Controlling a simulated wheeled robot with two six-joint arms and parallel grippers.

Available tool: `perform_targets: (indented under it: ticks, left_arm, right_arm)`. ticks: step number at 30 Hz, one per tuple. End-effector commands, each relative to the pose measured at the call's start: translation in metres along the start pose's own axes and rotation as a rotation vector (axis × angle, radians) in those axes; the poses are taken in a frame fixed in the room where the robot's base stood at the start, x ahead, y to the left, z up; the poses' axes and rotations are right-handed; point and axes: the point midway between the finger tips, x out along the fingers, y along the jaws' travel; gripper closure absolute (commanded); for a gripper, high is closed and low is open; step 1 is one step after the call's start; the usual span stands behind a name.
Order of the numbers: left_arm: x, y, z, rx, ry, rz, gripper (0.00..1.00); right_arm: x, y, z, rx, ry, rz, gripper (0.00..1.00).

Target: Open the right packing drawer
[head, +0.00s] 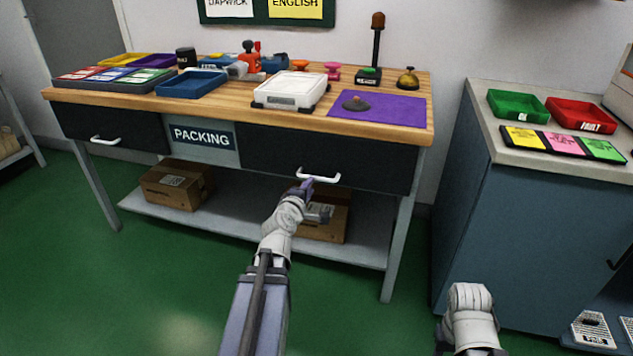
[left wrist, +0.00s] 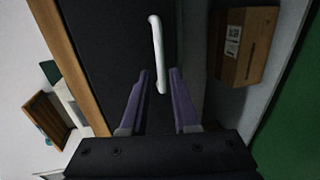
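The right packing drawer (head: 270,151) is a dark front under the wooden bench top, flush with the bench. Its white bar handle (head: 318,175) sits low on the front. My left gripper (head: 308,184) is just below and in front of this handle in the head view. In the left wrist view the handle (left wrist: 157,52) stands ahead of the two purple fingers, and the fingers (left wrist: 158,90) are apart with nothing gripped. The handle's near end reaches about between the fingertips. My right arm (head: 470,310) shows at the lower right; its fingers are hidden.
The left drawer (head: 105,127) is shut, beside the PACKING sign (head: 202,136). A lower shelf (head: 240,225) holds cardboard boxes (head: 177,185). A blue cabinet (head: 525,235) stands right; green floor in front is clear.

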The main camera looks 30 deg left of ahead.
Motion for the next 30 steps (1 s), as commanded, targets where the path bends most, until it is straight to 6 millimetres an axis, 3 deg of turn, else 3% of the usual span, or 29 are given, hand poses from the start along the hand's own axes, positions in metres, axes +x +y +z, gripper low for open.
perform_targets:
  ticks: [16, 26, 30]
  left_arm:
    - [0.072, -0.001, 0.000, 0.002, -0.002, -0.001, 0.71]
    - [0.075, 0.000, 0.001, 0.002, -0.001, -0.001, 0.72]
    - [0.075, 0.000, 0.001, 0.002, -0.001, -0.001, 0.88]
  right_arm:
    - [0.015, -0.002, -0.001, 0.004, 0.000, 0.000, 0.50]
    - [0.015, -0.002, -0.001, 0.004, 0.000, 0.000, 0.50]
    - [0.015, -0.002, -0.001, 0.004, 0.000, 0.000, 0.50]
